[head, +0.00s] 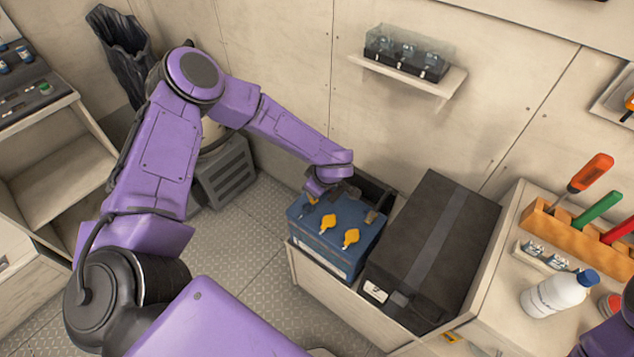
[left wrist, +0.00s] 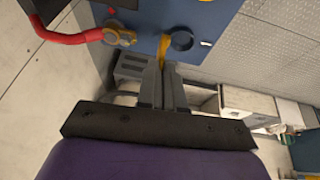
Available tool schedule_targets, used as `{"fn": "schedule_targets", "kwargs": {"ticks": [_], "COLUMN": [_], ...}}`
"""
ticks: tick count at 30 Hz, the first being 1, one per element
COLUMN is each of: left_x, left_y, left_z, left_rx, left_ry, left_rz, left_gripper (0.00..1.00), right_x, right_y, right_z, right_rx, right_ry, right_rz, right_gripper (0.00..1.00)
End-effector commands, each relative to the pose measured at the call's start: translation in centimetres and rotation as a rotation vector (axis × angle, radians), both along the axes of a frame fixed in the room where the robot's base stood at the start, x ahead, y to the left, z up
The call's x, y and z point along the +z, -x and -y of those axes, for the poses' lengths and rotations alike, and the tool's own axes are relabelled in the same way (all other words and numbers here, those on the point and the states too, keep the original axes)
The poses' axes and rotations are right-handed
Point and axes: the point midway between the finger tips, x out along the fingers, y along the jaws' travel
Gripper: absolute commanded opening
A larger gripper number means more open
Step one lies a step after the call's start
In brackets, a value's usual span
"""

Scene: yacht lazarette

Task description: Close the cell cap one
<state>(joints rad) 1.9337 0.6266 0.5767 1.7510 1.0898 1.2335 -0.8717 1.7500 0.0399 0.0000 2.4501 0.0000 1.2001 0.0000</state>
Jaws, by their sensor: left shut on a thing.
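A blue battery (head: 315,250) stands in a tray by the wall, with yellow cell caps (head: 328,224) (head: 351,238) on its top. My left gripper (head: 318,187) is over the battery's far left part. In the left wrist view the gripper (left wrist: 163,68) is shut on a yellow cap (left wrist: 164,46). Beside this cap is a dark round opening (left wrist: 181,40) in the blue top. In the head view my arm hides most of the held cap. My right gripper is out of view.
A red cable (left wrist: 68,36) runs to a battery terminal (left wrist: 119,37). A black strapped box (head: 432,245) stands close on the battery's right. A shelf (head: 415,75) with a clear-covered fuse block is on the wall.

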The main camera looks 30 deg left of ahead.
Motion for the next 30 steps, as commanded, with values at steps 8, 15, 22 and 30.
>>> {"fn": "schedule_targets", "kwargs": {"ticks": [8, 15, 22, 30], "left_x": [-0.7, -1.8, -3.1, -4.6], "left_y": [2.0, 3.5, 4.8, 6.0], "left_z": [-0.1, -0.2, -0.4, -0.5], "left_rx": [-0.003, 0.000, 0.004, 0.004], "left_ry": [0.024, 0.042, 0.057, 0.075], "left_rz": [0.260, 0.487, 0.705, 0.959], "left_gripper": [0.00, 0.00, 0.00, 0.00], "right_x": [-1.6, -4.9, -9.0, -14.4], "right_y": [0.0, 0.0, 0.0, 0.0], "right_z": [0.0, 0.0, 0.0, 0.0], "right_rx": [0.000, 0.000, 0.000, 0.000], "right_ry": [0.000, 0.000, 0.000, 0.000], "right_rz": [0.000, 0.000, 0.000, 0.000], "right_gripper": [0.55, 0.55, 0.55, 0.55]}}
